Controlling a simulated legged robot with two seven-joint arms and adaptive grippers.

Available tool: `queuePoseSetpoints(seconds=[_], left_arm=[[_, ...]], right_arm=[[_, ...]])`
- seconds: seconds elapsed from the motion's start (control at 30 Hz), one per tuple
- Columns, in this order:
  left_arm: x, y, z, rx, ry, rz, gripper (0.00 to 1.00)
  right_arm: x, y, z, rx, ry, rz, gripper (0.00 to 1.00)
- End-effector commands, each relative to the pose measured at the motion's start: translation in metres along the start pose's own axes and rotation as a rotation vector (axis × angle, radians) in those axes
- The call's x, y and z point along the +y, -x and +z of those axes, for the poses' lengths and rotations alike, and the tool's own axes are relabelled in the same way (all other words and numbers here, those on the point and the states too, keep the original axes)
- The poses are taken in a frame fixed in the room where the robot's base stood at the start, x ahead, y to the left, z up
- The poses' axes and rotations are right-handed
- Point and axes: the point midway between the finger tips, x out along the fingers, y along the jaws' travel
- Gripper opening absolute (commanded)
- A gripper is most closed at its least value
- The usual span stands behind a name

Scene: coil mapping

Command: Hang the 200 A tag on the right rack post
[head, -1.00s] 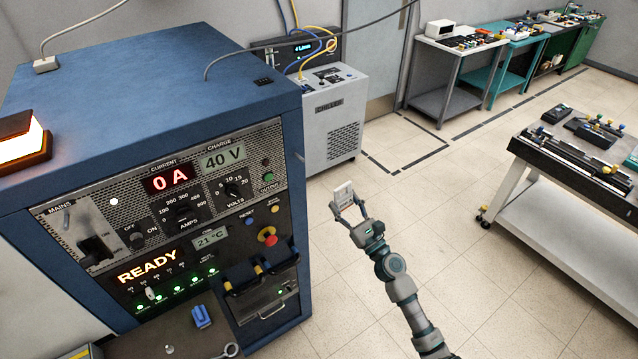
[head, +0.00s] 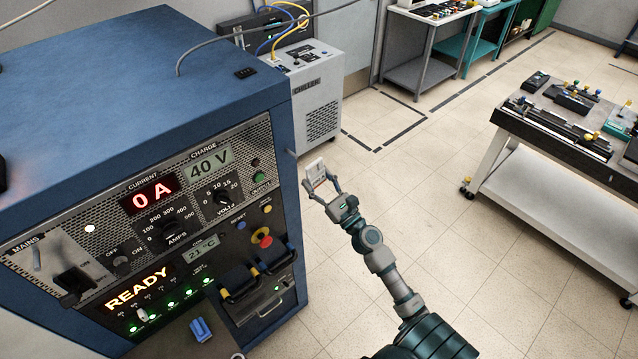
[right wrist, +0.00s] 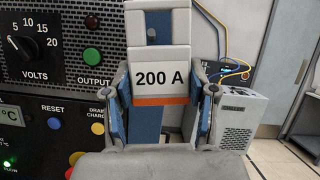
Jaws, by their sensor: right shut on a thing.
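The 200 A tag (right wrist: 161,75) is a small white plate with an orange lower edge and an opening near its top. It faces the camera upright in the right wrist view. My right gripper (head: 322,186) is shut on the tag (head: 315,172), one finger on each side of it. In the head view it is in the air just right of the blue cabinet (head: 150,60), apart from its right edge as far as I can see. The right rack post cannot be made out clearly. My left gripper is not in view.
The cabinet's front carries knobs, a red button (head: 261,237) and black handles (head: 238,281). A grey chiller (head: 318,100) stands behind. A workbench (head: 560,135) with tools is at the right. Open tiled floor lies between.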

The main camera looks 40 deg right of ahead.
Motion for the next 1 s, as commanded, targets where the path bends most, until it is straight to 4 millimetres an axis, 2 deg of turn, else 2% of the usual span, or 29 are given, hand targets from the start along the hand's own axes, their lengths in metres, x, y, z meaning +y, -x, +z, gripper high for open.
queuePoseSetpoints(seconds=[0.2,0.4,0.7,1.0], left_arm=[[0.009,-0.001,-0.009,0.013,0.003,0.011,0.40],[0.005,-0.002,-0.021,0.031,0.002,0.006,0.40],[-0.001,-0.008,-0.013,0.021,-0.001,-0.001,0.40],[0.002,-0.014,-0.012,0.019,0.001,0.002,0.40]], right_arm=[[0.004,-0.017,-0.005,-0.002,0.003,0.001,0.35],[0.006,-0.031,-0.011,-0.001,0.005,0.002,0.35],[0.003,-0.051,-0.023,-0.002,0.001,0.000,0.35],[0.004,-0.070,-0.034,-0.002,0.002,0.000,0.35]])
